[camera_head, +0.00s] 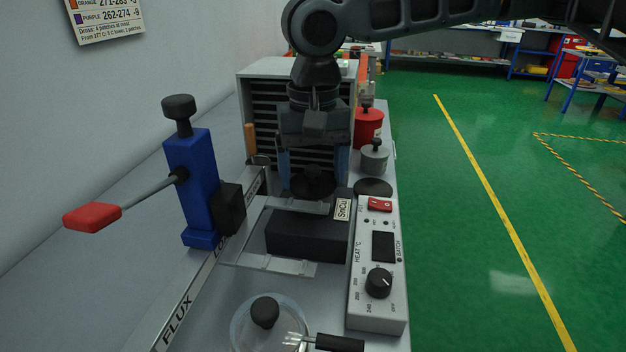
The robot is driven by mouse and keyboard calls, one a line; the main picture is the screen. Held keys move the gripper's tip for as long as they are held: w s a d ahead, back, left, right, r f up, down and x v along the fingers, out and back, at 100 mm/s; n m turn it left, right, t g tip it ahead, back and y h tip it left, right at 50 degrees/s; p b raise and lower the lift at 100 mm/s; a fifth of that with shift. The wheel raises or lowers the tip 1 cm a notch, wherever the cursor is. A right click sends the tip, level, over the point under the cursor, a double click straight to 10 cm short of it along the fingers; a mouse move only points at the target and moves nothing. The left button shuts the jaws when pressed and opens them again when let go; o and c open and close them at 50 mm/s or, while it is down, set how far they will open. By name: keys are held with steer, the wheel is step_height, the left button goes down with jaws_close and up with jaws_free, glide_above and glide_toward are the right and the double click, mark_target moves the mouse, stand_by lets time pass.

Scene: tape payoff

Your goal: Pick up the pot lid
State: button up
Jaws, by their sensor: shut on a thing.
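My gripper (313,170) points down in the middle of the view, its two blue fingers on either side of a dark domed piece (313,184). The gripper is shut on this piece, which looks like the pot lid. The fingers and wrist hide its upper part. It is just above or behind the back of a black box (305,238) labelled SnCu; I cannot tell whether they touch. The black box sits on a light metal frame (268,264).
A heater control box (379,319) stands right of the black box. A blue press (190,165) with a red-handled lever (92,216) is at left. A grey pot (374,161), red pot (368,128) and louvred cabinet (258,110) stand behind. A clear round dish (243,329) is in front.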

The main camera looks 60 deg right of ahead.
steer(key=shift+r, duration=0.55)
step_height(320, 180, up, 3)
steer(key=shift+f+p, duration=0.15)
steer(key=shift+p, duration=0.15)
steer(key=s+d+r, duration=0.6)
steer(key=d+r, duration=0.1)
steer(key=d, duration=0.2)
steer(key=n+p, duration=0.7)
steer(key=n, duration=0.5)
glide_above(373, 188)
step_height(373, 188, down, 12)
step_height(373, 188, down, 5)
steer(key=b, duration=0.5)
steer(key=shift+r, duration=0.1)
steer(key=shift+f, duration=0.8)
steer(key=shift+f, duration=0.4)
